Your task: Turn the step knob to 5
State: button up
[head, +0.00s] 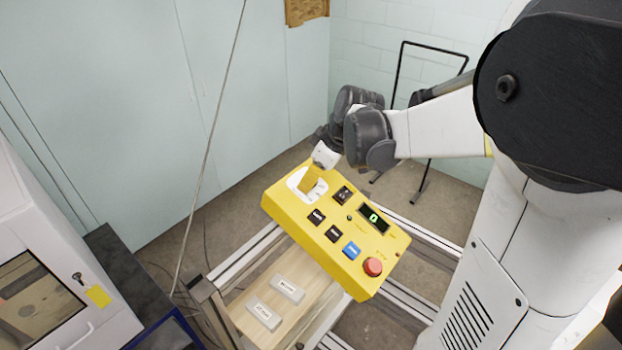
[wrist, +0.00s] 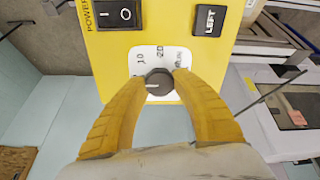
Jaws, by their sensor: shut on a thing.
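The yellow control box (head: 385,243) stands tilted on a frame in the head view. Its step knob (wrist: 159,83) is dark and round, with a white pointer mark facing left in the wrist view. The white dial plate (wrist: 146,54) behind it has printed numbers, one looking like 10; the fingers hide others. My gripper (wrist: 160,80) has its yellow fingertips closed on both sides of the knob. In the head view, my gripper (head: 312,180) covers the knob at the box's upper left end. The display (head: 374,217) glows with a small green character, perhaps 0.
A power rocker switch (wrist: 118,14) and a LEFT button (wrist: 209,19) sit close to the dial. A blue button (head: 351,250) and a red mushroom button (head: 373,266) are at the box's other end. Two pale labelled blocks lie on a wooden board (head: 240,302) below.

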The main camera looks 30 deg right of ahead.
jog(key=o, duration=1.2)
jog(key=shift+w+a, duration=0.1)
jog(key=shift+w, duration=0.05)
jog(key=v, duration=1.2)
